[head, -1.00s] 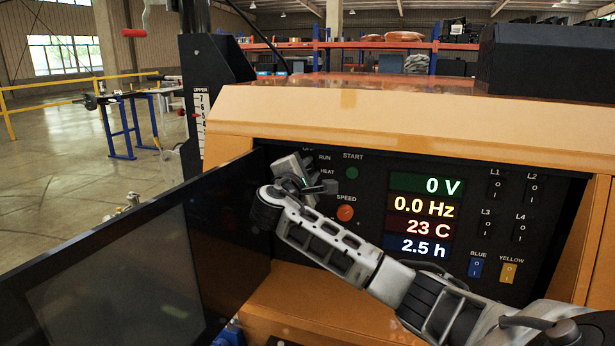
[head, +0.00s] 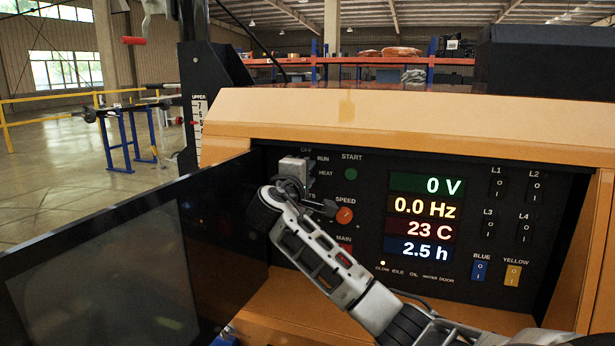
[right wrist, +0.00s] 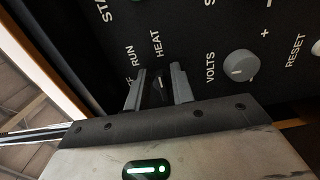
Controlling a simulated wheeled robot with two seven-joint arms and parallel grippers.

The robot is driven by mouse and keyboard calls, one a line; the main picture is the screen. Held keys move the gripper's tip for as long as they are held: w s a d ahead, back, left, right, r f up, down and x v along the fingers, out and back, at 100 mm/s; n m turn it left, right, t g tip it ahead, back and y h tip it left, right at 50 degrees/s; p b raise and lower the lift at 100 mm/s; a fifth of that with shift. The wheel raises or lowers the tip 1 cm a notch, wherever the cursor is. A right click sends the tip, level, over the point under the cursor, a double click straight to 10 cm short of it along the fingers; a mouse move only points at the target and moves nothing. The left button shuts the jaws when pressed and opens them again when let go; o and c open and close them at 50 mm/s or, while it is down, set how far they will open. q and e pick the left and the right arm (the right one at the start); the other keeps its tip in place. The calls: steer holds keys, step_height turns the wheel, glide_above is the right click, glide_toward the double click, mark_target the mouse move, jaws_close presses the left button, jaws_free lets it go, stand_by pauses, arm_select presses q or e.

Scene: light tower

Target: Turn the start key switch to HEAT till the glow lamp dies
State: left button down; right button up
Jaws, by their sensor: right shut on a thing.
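The start key switch (right wrist: 157,86) shows in the right wrist view as a dark knob below the RUN and HEAT labels. My right gripper (right wrist: 158,90) has its two fingers on either side of it, shut on it. I cannot tell exactly which label the knob points to. In the head view my right gripper (head: 297,172) is at the panel's upper left and hides the switch. The glow lamp (head: 382,263), at the left end of the lamp row, is lit pale yellow. My left gripper is not in view.
The dark control panel (head: 465,185) carries displays reading 0 V, 0.0 Hz, 23 C and 2.5 h. An open dark door (head: 120,250) stands at the left.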

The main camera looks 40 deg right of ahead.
steer(key=shift+f, duration=0.1)
steer(key=o, duration=0.7)
steer(key=shift+c, duration=0.2)
steer(key=b+v, duration=0.1)
steer(key=v, duration=1.5)
